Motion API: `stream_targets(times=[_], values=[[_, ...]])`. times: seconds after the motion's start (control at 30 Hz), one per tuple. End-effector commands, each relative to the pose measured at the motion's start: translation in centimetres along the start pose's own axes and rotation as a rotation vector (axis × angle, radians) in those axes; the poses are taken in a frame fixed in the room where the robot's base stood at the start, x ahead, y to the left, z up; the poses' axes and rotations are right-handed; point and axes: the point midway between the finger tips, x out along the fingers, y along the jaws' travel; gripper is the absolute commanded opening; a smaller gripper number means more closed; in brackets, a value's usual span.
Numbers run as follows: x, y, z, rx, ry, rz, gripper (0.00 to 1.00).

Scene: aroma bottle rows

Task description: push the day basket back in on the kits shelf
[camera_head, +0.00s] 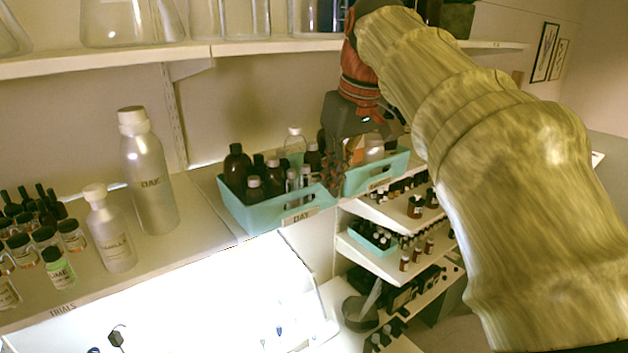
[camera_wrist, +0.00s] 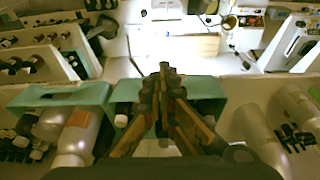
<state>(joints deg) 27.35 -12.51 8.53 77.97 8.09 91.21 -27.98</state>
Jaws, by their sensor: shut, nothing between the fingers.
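The day basket (camera_head: 262,216) is a teal open bin of dark and clear bottles, with a DAY label (camera_head: 300,217) at its lower front. It stands at the front edge of the shelf (camera_head: 200,222); how far it juts out is hard to tell. My gripper (camera_head: 333,179) is shut and empty, at the right end of this basket, near the neighbouring teal basket (camera_head: 378,176). In the wrist view my fingertips (camera_wrist: 165,74) point toward the day basket's wall (camera_wrist: 207,88). I cannot tell whether they touch it. My gripper hides part of both baskets.
A tall OAK bottle (camera_head: 150,172), a VANILLA bottle (camera_head: 109,232) and several small vials (camera_head: 58,268) stand left of the day basket. An upper shelf (camera_head: 235,48) with glassware is above. Lower stepped shelves (camera_head: 375,262) hold small bottles. A bright white panel (camera_head: 215,300) lies in front.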

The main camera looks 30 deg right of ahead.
Motion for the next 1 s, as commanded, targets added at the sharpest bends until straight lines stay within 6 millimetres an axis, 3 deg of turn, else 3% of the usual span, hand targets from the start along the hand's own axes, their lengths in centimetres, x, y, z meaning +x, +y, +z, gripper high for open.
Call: stream_targets(times=[0.1,0.23,0.7,0.8,1.0], values=[[-0.5,0.3,-0.3,-0.001,-0.003,-0.002,0.00],[0.8,0.3,-0.2,-0.002,-0.005,-0.003,0.00],[9.5,0.3,-0.2,-0.002,-0.005,-0.003,0.00],[9.7,0.3,-2.0,-0.005,-0.004,-0.002,0.00],[10.3,0.3,-3.7,-0.002,-0.003,-0.001,0.00]])
